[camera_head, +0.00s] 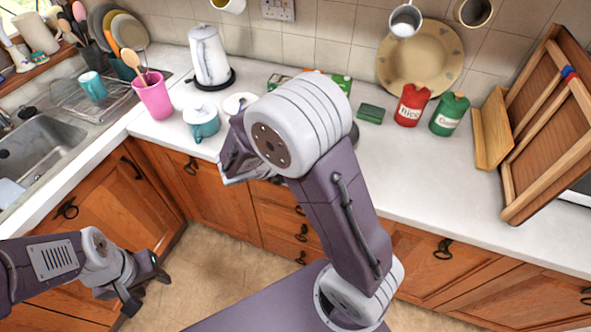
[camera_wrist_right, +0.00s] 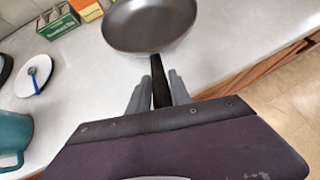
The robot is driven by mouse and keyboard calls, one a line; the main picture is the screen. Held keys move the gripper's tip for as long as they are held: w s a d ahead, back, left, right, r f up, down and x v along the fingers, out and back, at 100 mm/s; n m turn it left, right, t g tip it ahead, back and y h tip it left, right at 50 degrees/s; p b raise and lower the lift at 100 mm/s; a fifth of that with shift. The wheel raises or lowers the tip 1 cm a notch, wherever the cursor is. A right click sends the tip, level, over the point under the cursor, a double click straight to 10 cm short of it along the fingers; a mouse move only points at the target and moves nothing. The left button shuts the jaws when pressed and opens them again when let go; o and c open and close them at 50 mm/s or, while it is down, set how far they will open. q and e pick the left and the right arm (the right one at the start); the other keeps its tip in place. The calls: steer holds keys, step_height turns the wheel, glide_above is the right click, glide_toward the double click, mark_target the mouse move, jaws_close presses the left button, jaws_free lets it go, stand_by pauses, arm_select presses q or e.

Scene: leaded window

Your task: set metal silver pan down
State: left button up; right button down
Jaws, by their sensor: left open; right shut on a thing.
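The metal silver pan (camera_wrist_right: 150,22) shows at the top of the right wrist view, with its dark handle (camera_wrist_right: 158,82) pointing toward me. My right gripper (camera_wrist_right: 159,80) is shut on that handle. The pan is over or on the white counter (camera_wrist_right: 215,50); I cannot tell whether its base touches. In the head view my right arm hides nearly all of the pan and the right fingertips. My left gripper (camera_head: 143,285) is open and empty at the lower left, in front of the cupboards and below counter height.
A teal pot (camera_head: 203,121), a pink cup (camera_head: 153,97) and a white kettle (camera_head: 209,57) stand left of my right arm. Boxes (camera_wrist_right: 60,22) stand near the pan. Red (camera_head: 411,104) and green (camera_head: 449,114) canisters stand right. Counter in front of them is clear.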

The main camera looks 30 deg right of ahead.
step_height(320, 180, down, 3)
steer(key=shift+f+b, duration=0.1)
steer(key=shift+b, duration=0.2)
steer(key=shift+f, duration=0.35)
steer(key=c, duration=1.2)
jaws_free()
steer(key=shift+a+r, duration=0.1)
